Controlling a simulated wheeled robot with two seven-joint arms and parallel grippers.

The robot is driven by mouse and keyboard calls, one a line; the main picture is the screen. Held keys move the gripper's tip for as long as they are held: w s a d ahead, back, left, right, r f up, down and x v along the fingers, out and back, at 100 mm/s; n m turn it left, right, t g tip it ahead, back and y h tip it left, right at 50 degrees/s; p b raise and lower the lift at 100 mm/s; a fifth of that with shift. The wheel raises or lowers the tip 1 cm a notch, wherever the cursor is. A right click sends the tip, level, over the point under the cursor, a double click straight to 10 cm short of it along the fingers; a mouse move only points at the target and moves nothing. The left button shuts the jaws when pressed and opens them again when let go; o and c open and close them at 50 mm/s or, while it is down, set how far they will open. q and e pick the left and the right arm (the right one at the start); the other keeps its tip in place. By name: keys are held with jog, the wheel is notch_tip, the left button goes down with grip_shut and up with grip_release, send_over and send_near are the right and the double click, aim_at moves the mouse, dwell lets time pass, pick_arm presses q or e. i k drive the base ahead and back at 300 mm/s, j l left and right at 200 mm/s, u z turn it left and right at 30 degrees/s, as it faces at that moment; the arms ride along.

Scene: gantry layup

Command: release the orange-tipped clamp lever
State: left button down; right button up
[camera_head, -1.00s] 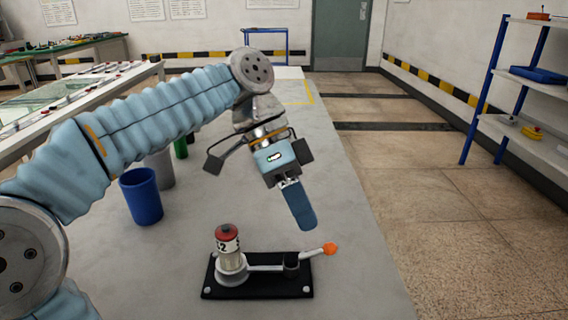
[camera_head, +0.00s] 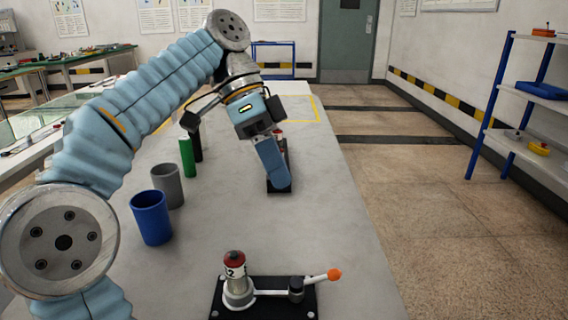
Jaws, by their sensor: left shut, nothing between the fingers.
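The clamp lever (camera_head: 316,279) is a pale bar with an orange tip (camera_head: 334,274). It points right and slightly up from a dark pivot (camera_head: 296,288). The clamp sits on a black base plate (camera_head: 270,306) at the bottom of the view. A red-topped cylinder with a printed white band (camera_head: 236,272) stands at its left end. My left gripper (camera_head: 277,181) is shut and empty, pointing down, well beyond the clamp and apart from it. My right gripper is not in view.
A second dark-based item (camera_head: 281,188) with a red top is partly hidden behind my left gripper. A blue cup (camera_head: 152,218), a grey cup (camera_head: 168,186) and a green cylinder (camera_head: 187,157) stand on the left. The grey table (camera_head: 340,215) is clear between gripper and clamp.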

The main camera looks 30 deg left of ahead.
aim_at(296, 283)
jog(key=k, duration=1.5)
